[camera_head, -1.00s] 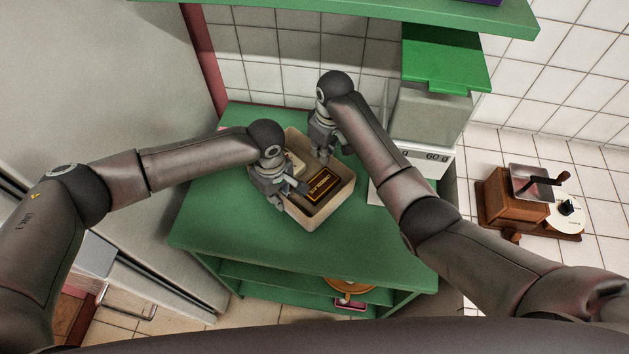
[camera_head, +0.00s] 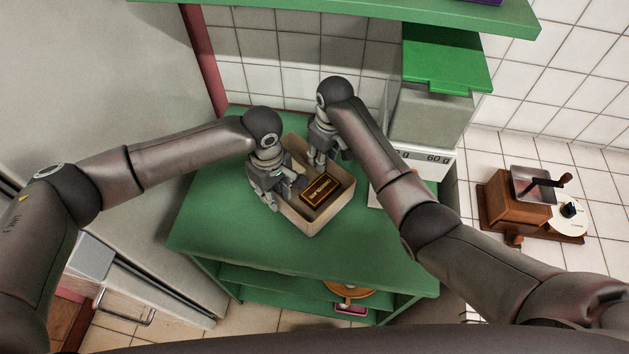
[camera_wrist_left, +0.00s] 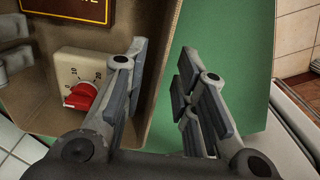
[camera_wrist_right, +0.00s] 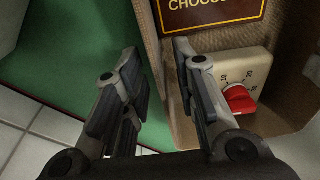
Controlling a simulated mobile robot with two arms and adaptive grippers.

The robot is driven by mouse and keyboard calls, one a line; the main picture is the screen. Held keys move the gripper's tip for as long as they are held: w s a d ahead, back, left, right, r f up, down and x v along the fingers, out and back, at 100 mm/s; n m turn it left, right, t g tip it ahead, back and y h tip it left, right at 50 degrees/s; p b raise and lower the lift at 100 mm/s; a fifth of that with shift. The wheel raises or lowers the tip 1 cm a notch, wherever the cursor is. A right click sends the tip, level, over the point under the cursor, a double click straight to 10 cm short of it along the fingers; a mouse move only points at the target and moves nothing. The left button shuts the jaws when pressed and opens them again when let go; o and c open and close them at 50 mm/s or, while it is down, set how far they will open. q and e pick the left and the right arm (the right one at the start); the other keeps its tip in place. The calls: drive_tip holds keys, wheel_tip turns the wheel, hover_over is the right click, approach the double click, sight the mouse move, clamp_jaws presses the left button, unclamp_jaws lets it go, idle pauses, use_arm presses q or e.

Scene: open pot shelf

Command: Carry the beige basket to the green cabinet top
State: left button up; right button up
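The beige basket (camera_head: 335,208) sits on the green cabinet top (camera_head: 225,230). It holds a dark chocolate box (camera_head: 320,188) and a white timer with a red dial (camera_wrist_left: 88,78), which is mostly hidden in the head view. My left gripper (camera_head: 277,196) is at the basket's left wall. In the left wrist view its fingers are apart, one inside the basket and one outside, with a gap beside the wall. My right gripper (camera_head: 332,155) is at the far wall. In the right wrist view its fingers (camera_wrist_right: 158,90) are also apart, on either side of the wall.
A scale (camera_head: 432,163) bearing a container with a green lid (camera_head: 445,60) stands right of the basket. A wooden grinder (camera_head: 512,205) is further right. A green shelf (camera_head: 400,12) hangs above. The front of the cabinet top is clear.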

use_arm(q)
wheel_tip(320, 180, up, 7)
drive_tip(key=shift+r, duration=0.25)
use_arm(e)
drive_tip(key=shift+r, duration=0.15)
wheel_tip(320, 180, up, 12)
drive_tip(key=s+d, duration=0.1)
drive_tip(key=shift+f, duration=0.2)
idle(0.4)
